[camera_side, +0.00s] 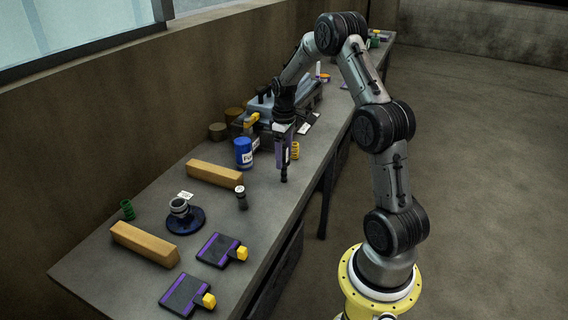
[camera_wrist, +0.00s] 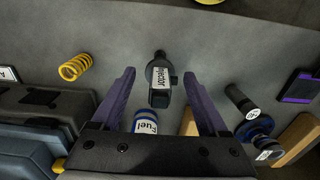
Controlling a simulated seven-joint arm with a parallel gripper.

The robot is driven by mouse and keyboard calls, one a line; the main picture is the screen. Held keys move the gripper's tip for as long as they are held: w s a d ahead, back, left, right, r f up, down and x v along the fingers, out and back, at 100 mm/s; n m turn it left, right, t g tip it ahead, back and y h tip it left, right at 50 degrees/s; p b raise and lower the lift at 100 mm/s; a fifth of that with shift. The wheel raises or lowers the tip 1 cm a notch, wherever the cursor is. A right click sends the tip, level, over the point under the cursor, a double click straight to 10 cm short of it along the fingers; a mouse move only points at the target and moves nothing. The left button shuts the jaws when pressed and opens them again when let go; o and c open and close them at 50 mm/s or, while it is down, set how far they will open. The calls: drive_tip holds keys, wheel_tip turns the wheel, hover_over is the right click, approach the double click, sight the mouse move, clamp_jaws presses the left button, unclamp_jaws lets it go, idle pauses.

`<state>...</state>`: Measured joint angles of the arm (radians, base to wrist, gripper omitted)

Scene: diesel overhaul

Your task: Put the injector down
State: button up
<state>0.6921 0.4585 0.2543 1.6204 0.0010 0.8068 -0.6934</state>
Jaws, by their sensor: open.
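The injector (camera_side: 284,174) is a dark, slim part that shows below my gripper (camera_side: 283,150) over the bench in the side view. It looks upright there, with its lower end at or very near the bench top. In the wrist view the injector (camera_wrist: 160,82) carries a white label reading "Injector". My gripper (camera_wrist: 158,74) has its two purple fingers spread wide, one on each side of the injector, with visible gaps between. The upper part of the injector is partly hidden by the fingers in the side view.
A dark cylinder (camera_side: 241,199), wooden blocks (camera_side: 214,173), a round blue base (camera_side: 185,220) and purple-striped plates (camera_side: 221,250) lie nearer. The bench's front edge is close on the right.

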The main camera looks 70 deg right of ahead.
wheel_tip(320, 180, up, 8)
drive_tip(key=shift+r, duration=0.15)
drive_tip(key=s+a+r+t, duration=0.1)
drive_tip(key=s+a+r, duration=0.25)
drive_tip(key=a, duration=0.45)
drive_tip(key=s+a+r+t, duration=0.2)
drive_tip(key=s+a+r, duration=0.1)
drive_tip(key=a+r, duration=0.3)
drive_tip(key=s+a+r+t, duration=0.1)
drive_tip(key=s+a+r, duration=0.2)
drive_tip(key=a, duration=0.6)
drive_tip(key=s+a+f+t, duration=0.1)
drive_tip(key=s+a+f, duration=0.1)
drive_tip(key=s+a, duration=0.4)
drive_tip(key=s, duration=0.3)
drive_tip(key=shift+f+t, duration=0.15)
drive_tip(key=shift+t, duration=0.15)
